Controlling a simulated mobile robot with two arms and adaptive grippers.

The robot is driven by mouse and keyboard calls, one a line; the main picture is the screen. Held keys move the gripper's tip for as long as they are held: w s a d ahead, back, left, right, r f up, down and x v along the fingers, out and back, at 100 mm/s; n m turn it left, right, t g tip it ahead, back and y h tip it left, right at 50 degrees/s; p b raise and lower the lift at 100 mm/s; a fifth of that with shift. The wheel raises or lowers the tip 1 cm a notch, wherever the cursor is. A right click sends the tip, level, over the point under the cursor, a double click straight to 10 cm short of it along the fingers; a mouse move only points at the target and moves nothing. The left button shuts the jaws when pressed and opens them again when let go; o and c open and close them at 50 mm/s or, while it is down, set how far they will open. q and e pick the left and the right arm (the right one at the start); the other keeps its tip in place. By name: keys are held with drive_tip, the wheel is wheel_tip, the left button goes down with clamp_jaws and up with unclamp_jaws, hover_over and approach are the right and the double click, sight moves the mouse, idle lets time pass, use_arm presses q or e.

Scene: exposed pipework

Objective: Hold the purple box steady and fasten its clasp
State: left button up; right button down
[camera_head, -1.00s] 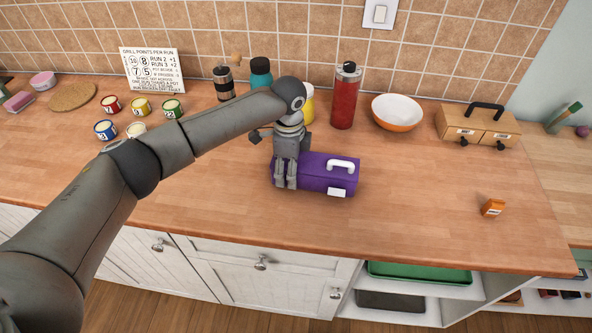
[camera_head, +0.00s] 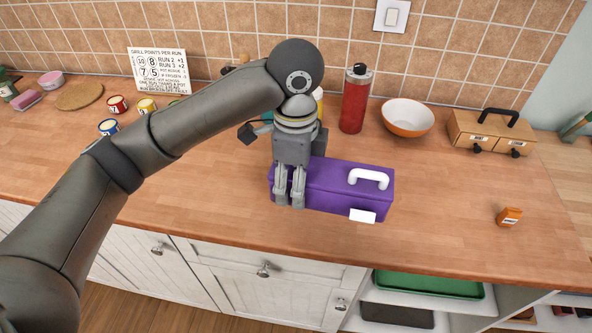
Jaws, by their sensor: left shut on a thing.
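The purple box (camera_head: 325,188) has a white carrying handle (camera_head: 369,178) on its top. A white tab (camera_head: 362,215) shows low on its front near the right end; I cannot tell whether this is the clasp or whether it is fastened. My left gripper (camera_head: 290,192) comes down from above and is shut on the box's left end, its fingers covering part of that end. My right gripper is not in view.
Behind the box stand a red bottle (camera_head: 354,100) and a white-orange bowl (camera_head: 407,117). Paint tins (camera_head: 118,105) are at left.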

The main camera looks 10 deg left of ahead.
use_arm(q)
drive_tip(key=shift+s+r, duration=0.35)
drive_tip(key=shift+s, duration=0.3)
drive_tip(key=shift+w+f, duration=0.1)
drive_tip(key=shift+w+a+f+b, duration=0.15)
drive_tip(key=shift+w+a+f, duration=0.05)
drive_tip(key=shift+w+f, duration=1.3)
drive_tip(key=shift+w+a+f+b, duration=0.15)
drive_tip(key=shift+w+a+f, duration=0.1)
drive_tip(key=shift+w+f, duration=1.2)
drive_tip(key=shift+w+a+f+b, duration=0.2)
drive_tip(key=shift+w+f, duration=0.9)
drive_tip(key=shift+w, duration=0.7)
drive_tip(key=shift+w+a+f+b, duration=0.15)
drive_tip(key=shift+w+f+b, duration=0.05)
drive_tip(key=shift+w+f, duration=0.8)
drive_tip(key=shift+w+a+f+b, duration=0.2)
drive_tip(key=shift+w+f, duration=0.55)
drive_tip(key=shift+w, duration=0.4)
drive_tip(key=shift+s+f+p, duration=0.1)
drive_tip(key=shift+f+p, duration=0.2)
drive_tip(key=shift+p, duration=0.1)
